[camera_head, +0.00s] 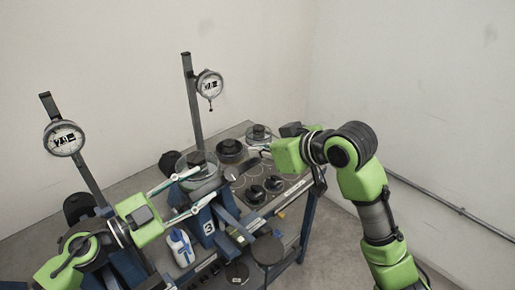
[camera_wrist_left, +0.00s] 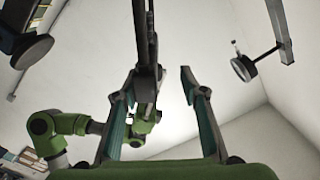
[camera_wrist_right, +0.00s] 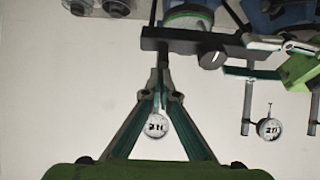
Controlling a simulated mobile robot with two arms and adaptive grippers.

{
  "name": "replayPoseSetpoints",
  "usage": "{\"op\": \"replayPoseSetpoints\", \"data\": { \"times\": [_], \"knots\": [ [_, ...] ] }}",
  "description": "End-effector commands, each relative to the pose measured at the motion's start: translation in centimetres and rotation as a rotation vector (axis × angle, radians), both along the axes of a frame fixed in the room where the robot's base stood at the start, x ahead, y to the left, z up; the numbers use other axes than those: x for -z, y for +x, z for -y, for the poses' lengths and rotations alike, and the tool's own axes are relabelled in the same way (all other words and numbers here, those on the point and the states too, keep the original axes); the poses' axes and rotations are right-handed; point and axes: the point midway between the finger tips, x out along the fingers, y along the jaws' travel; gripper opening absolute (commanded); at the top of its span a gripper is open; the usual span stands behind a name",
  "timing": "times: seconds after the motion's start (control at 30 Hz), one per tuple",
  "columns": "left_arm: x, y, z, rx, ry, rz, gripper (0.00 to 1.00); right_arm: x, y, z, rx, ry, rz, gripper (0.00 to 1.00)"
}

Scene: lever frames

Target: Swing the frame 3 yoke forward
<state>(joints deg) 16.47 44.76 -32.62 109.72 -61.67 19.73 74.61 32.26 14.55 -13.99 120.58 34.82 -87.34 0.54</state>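Frame 3 (camera_head: 209,228) is a blue stand with a white "3" label on the bench. Its dark upper bars lie near my left gripper (camera_head: 205,184), whose two fingers are spread apart. In the left wrist view, my left gripper (camera_wrist_left: 160,85) has a dark bar (camera_wrist_left: 145,45) running between its fingers, closer to the left finger. I cannot tell whether they touch. My right gripper (camera_head: 264,149) is over the back of the bench. In the right wrist view its fingertips (camera_wrist_right: 163,80) are together, just below a dark crossbar (camera_wrist_right: 190,40); I see nothing clearly held.
Two dial gauges (camera_head: 64,139) (camera_head: 209,84) stand on posts. Round glass-topped pots (camera_head: 258,134) and dark knobs (camera_head: 255,194) are on the bench (camera_head: 292,206). A dark round disc (camera_head: 267,250) is at the front.

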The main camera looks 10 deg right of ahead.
Motion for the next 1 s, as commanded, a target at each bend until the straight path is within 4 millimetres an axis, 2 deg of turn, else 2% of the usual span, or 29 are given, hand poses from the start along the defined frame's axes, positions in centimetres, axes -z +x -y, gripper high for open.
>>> {"op": "replayPoseSetpoints", "data": {
  "times": [0.03,0.27,0.43,1.0],
  "knots": [
    [-0.4,0.1,-0.1,-0.004,-0.005,0.006,0.34,0.6,-0.1,0.1,-0.001,-0.007,-0.015,0.00],
    [-0.3,0.0,0.0,-0.001,-0.005,0.006,0.34,0.6,-0.1,0.0,0.000,-0.007,-0.015,0.00],
    [-0.1,-0.5,-0.8,-0.001,-0.002,0.003,0.34,0.6,-0.1,0.0,0.000,-0.007,-0.014,0.00],
    [0.1,-5.7,-8.0,0.001,0.001,-0.002,0.34,0.2,0.0,0.0,0.001,-0.003,-0.005,0.00]
  ]
}}
